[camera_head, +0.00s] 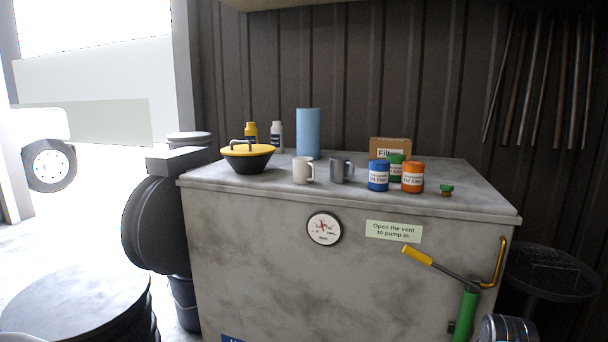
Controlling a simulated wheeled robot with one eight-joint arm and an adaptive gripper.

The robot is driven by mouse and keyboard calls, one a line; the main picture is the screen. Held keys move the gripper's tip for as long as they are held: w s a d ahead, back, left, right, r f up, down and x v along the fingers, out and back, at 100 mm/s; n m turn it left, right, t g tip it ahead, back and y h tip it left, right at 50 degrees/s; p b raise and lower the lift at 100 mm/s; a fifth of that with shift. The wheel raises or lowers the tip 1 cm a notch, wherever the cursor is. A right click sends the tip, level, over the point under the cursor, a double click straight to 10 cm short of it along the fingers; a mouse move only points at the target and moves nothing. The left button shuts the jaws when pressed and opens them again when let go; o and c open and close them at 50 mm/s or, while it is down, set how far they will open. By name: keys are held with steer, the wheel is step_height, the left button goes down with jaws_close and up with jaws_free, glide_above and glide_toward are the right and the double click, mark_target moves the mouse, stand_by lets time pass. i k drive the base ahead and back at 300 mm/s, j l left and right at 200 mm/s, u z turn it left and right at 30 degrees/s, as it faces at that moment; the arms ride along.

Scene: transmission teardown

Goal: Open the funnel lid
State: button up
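The funnel (246,165) is a black bowl on the left part of the grey bench top. Its yellow lid (262,151) lies flat over the bowl's rim and looks shut. A grey bent handle (240,142) stands on top of the lid. No gripper shows in this view, and nothing is seen touching the lid.
A white mug (302,171), a grey mug (340,171) and a blue roll (308,133) stand right of the funnel. Two bottles (276,137) stand behind it. Oil filter cans (378,176) and a carton (390,147) are farther right. Bare bench top lies before the funnel.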

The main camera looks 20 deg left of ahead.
mark_target(249, 149)
steer(key=u, duration=1.25)
